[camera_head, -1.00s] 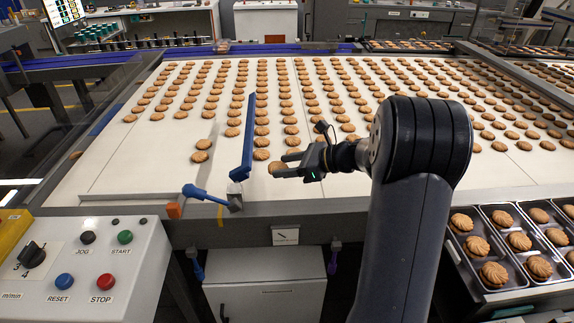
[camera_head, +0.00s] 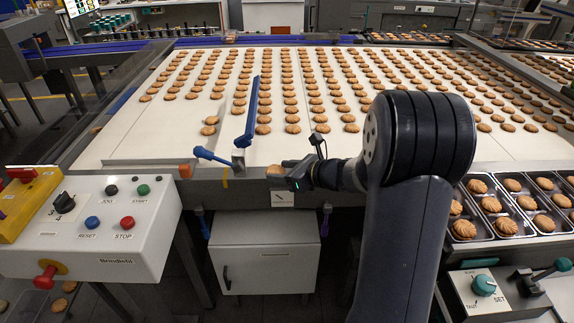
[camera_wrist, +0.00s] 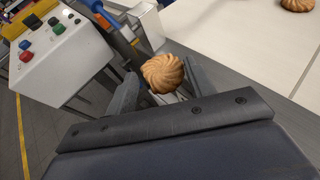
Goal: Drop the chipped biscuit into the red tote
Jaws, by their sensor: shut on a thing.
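My gripper (camera_head: 280,170) is shut on a ridged golden biscuit (camera_head: 274,171), low over the front rail of the conveyor. In the wrist view the biscuit (camera_wrist: 162,73) sits between the two fingers of my gripper (camera_wrist: 160,85). No chip can be made out on the side that shows. I cannot pick out a red tote in either view.
Rows of biscuits cover the pale belt (camera_head: 150,150). A blue bar (camera_head: 249,115) and blue-handled lever (camera_head: 212,156) stand left of my gripper. A control box (camera_head: 90,225) is at left. Metal trays of biscuits (camera_head: 490,240) are at right. Loose biscuits lie low at lower left.

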